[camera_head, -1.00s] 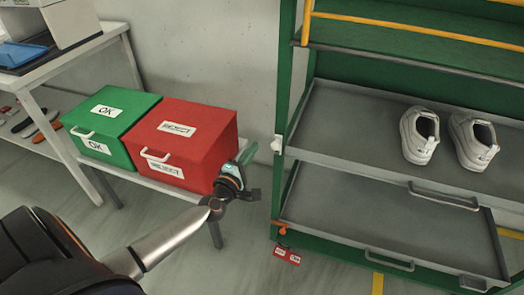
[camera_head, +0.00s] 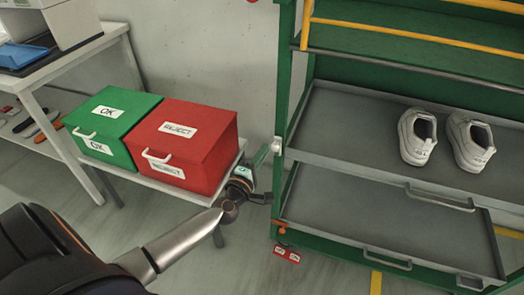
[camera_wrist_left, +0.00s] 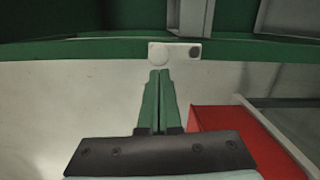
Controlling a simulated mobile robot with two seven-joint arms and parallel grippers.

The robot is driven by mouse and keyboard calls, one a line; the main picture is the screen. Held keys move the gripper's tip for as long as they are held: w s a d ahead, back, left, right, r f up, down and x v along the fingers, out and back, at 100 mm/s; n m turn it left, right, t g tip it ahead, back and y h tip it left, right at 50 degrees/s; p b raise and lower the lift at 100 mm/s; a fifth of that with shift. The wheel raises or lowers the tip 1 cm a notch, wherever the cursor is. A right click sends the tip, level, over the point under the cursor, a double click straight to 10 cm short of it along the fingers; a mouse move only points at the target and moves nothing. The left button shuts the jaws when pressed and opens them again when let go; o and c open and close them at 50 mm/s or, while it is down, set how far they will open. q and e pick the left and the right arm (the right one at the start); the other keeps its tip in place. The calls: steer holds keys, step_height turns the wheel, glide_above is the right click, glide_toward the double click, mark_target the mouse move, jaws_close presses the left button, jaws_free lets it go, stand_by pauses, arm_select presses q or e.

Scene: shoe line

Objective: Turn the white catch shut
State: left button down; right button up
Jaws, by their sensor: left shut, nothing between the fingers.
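The white catch (camera_head: 277,144) sits on the left front post of the green rack, at the level of the upper tray. In the left wrist view the catch (camera_wrist_left: 176,53) lies lengthwise across the green post, with a round end at left and a dark spot at right. My left gripper (camera_head: 266,153) is just left of the catch in the head view. Its green fingers (camera_wrist_left: 160,73) are shut with nothing between them, and their tips are just below the round end. I cannot tell whether they touch it. My right gripper is not in view.
The green rack (camera_head: 290,90) holds a pair of white shoes (camera_head: 441,139) on a grey tray. An orange piece (camera_head: 281,231) and red tags (camera_head: 286,254) are lower on the post. A red REJECT box (camera_head: 190,148) and a green OK box (camera_head: 112,122) stand left of the gripper.

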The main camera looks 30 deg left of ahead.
arm_select(q)
steer(key=shift+d+r+m+p, duration=0.1)
steer(key=shift+d+m+p, duration=0.05)
steer(key=shift+m+p, duration=0.25)
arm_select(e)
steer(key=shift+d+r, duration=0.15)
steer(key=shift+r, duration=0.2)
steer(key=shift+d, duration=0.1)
